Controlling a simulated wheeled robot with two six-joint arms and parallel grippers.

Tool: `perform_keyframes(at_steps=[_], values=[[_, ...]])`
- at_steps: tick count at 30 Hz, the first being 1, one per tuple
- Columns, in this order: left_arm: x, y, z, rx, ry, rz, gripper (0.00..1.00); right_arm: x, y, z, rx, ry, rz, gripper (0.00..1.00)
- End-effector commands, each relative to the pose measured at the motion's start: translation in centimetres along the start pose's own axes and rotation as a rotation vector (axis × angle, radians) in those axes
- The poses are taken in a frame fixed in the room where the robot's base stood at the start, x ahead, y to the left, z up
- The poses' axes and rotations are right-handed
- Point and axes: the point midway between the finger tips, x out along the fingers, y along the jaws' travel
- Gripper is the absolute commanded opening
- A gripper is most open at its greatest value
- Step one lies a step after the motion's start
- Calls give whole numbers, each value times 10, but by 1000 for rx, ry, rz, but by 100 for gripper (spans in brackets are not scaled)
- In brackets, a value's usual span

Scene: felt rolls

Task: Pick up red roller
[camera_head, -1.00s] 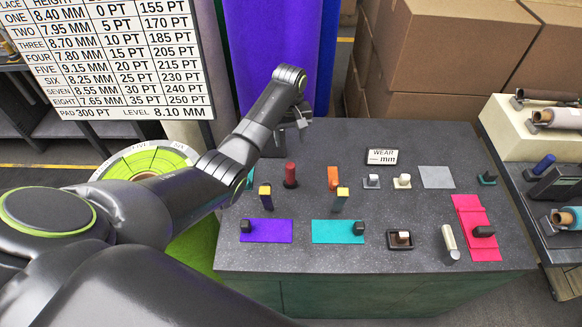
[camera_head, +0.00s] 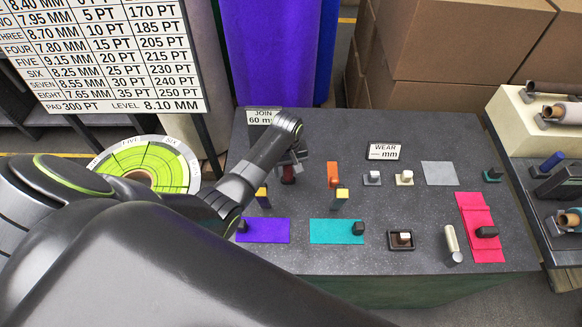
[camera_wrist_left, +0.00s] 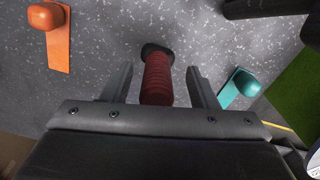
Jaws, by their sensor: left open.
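The red roller (camera_wrist_left: 157,80) stands on the grey table with a dark base (camera_wrist_left: 156,50). In the wrist view it lies between the two open fingers of my left gripper (camera_wrist_left: 158,84), with a gap on each side. In the head view my left gripper (camera_head: 298,159) hangs over the roller (camera_head: 288,173), hiding its upper part. The fingers are apart and do not visibly touch it. My right gripper is not in view.
An orange piece (camera_head: 333,174) stands right of the roller. Yellow-topped posts (camera_head: 341,198) (camera_head: 262,196) stand nearer the front, behind purple (camera_head: 266,231) and teal (camera_head: 330,231) felt strips.

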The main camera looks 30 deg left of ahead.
Motion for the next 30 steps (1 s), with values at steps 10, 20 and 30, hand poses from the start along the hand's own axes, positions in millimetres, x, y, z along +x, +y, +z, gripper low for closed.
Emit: perform_keyframes(at_steps=[10, 20, 30], values=[[19, -3, 7, -4, 3, 2, 54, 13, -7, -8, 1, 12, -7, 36], [19, -3, 6, -4, 3, 1, 22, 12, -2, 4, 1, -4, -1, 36], [19, -3, 6, -4, 4, 1, 0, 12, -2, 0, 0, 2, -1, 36]])
